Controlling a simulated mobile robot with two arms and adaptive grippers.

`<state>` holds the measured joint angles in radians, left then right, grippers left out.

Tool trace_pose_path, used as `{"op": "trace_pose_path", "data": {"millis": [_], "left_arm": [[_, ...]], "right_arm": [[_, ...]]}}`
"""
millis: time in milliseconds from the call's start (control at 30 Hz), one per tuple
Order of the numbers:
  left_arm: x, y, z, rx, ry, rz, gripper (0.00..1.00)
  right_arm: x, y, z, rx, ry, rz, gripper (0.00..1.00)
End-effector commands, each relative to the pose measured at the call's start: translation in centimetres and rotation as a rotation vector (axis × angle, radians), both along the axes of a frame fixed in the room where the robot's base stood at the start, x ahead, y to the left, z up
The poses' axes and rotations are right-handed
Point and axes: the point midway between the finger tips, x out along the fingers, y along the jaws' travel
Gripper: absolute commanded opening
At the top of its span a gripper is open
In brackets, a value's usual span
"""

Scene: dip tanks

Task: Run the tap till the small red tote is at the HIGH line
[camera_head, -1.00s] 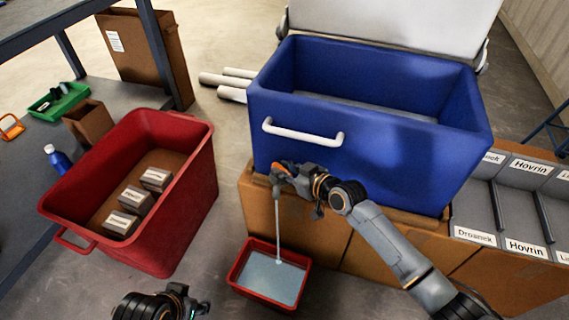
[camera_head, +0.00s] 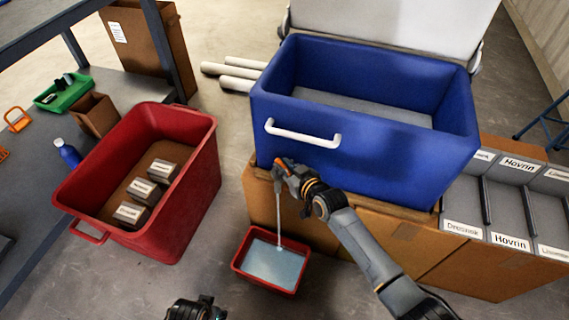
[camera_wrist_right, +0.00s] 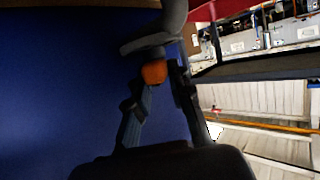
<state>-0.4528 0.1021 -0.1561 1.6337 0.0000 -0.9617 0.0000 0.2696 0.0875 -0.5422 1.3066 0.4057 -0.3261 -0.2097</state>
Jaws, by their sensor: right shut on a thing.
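The small red tote (camera_head: 264,285) stands on the floor below the blue tank (camera_head: 390,150). Pale water (camera_head: 272,266) covers its bottom; I cannot make out a HIGH line or the exact level. A thin stream (camera_head: 279,225) falls into the tote from the tap at the tank's lower front. My right gripper (camera_head: 287,172) is at the tap and hides most of it. In the right wrist view its fingers are shut on the orange tap handle (camera_wrist_right: 154,72). My left gripper (camera_head: 196,308) is at the bottom edge, partly cut off, its jaws unclear.
A large red tote (camera_head: 195,205) with several labelled boxes stands to the left. A cardboard box (camera_head: 405,250) is under the tank, with labelled grey bins (camera_head: 515,205) at right. A workbench (camera_head: 45,185) is at far left. Floor around the small tote is clear.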

Motion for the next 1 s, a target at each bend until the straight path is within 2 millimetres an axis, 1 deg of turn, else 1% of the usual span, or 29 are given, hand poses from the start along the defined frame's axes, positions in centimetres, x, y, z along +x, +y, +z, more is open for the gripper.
{"op": "trace_pose_path", "data": {"millis": [133, 367, 400, 433, 800, 867, 1000], "left_arm": [[-0.2, 0.0, -0.4, 0.000, 0.003, -0.001, 0.40], [-0.2, 0.0, -0.4, 0.000, 0.002, -0.001, 0.40], [-0.2, 0.0, -0.4, 0.001, 0.002, -0.001, 0.40], [-0.2, 0.0, -0.4, 0.001, 0.003, -0.001, 0.40], [-0.1, -0.1, -0.4, -0.001, 0.000, 0.000, 0.40], [-0.1, -0.1, -0.4, -0.001, 0.000, 0.000, 0.40], [-0.1, 0.0, -0.4, -0.001, 0.001, 0.000, 0.40]], "right_arm": [[0.2, -0.2, 0.2, -0.001, -0.004, -0.007, 0.00], [0.1, -0.2, 0.1, -0.001, -0.004, -0.006, 0.00], [0.1, -0.1, 0.1, -0.001, -0.004, -0.006, 0.24], [0.1, -0.1, 0.1, -0.001, -0.004, -0.006, 0.30], [-0.2, -0.1, 0.1, 0.000, -0.001, -0.004, 0.30], [-0.4, -0.3, 0.2, -0.001, 0.000, -0.004, 0.30], [-1.7, -1.0, 0.7, -0.001, -0.001, -0.003, 0.30]]}}
